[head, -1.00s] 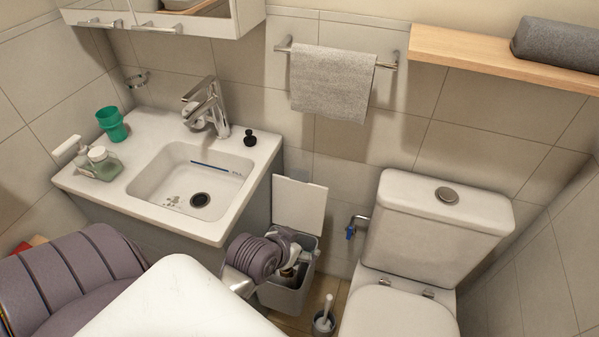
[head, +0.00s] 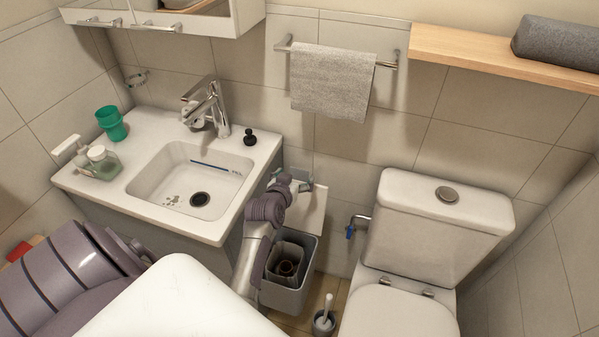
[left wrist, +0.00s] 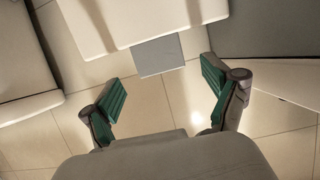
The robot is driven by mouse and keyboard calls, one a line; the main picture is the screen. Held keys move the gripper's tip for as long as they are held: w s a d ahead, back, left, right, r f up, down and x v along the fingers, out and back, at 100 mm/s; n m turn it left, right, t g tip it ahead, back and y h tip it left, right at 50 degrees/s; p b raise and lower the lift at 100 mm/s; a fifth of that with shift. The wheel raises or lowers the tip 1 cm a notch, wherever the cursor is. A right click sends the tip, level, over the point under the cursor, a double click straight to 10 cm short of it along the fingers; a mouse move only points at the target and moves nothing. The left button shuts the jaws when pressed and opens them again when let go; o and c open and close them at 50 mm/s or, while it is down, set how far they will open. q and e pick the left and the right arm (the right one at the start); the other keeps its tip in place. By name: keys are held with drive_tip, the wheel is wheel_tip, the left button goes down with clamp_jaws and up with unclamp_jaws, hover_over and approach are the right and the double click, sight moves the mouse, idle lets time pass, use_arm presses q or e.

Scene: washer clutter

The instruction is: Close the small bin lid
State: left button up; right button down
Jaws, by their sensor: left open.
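The small bin (head: 291,296) stands on the floor between the sink cabinet and the toilet. Its white lid (head: 308,215) is raised upright against the wall side, and the bin's inside is visible. My left gripper (head: 298,182) is at the upper edge of the lid and partly hides it. In the left wrist view the open gripper (left wrist: 161,98) has its two green-padded fingers spread wide with nothing between them. The lid (left wrist: 140,18) lies ahead of the fingers there, with a grey tab (left wrist: 160,56) at its edge. My right gripper is not in view.
The sink counter (head: 130,195) is close on the left of my arm. The toilet (head: 440,230) and a blue-handled valve (head: 351,230) are on the right. A toilet brush (head: 325,318) stands beside the bin. A towel (head: 331,82) hangs above.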

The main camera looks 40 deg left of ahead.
sight(299, 173)
use_arm(q)
drive_tip(key=shift+x, duration=2.2)
drive_tip(key=c, duration=1.6)
clamp_jaws()
